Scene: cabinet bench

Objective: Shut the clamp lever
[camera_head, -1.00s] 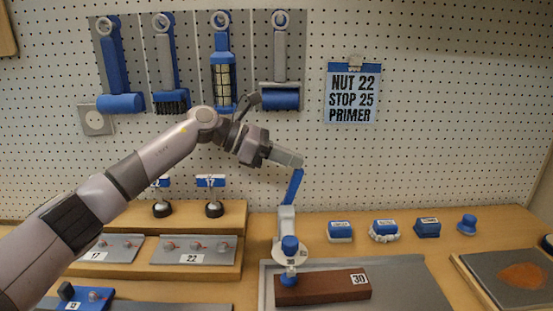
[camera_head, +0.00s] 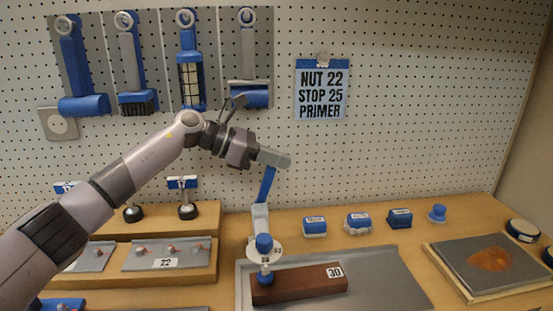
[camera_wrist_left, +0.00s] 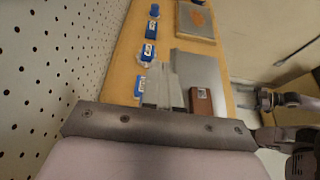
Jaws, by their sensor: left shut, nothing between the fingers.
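The clamp (camera_head: 259,219) stands on the bench with its blue lever (camera_head: 266,184) raised, leaning slightly right at the top. Its blue knob (camera_head: 264,242) is above a brown block labelled 30 (camera_head: 300,285). My left gripper (camera_head: 285,161) is shut and empty at the lever's top end, with its fingertips just right of it; I cannot tell whether they touch. In the left wrist view the shut fingers (camera_wrist_left: 163,95) point over the bench, and the block (camera_wrist_left: 201,103) lies to their right. My right gripper (camera_wrist_left: 242,98) shows small at the right; its jaw state is unclear.
A grey tray (camera_head: 390,275) lies under the block. Several small blue-topped items, including one box (camera_head: 314,226), line the back of the bench. A stepped wooden rack (camera_head: 205,215) stands left. Brushes and rollers hang on the pegboard (camera_head: 400,150) behind.

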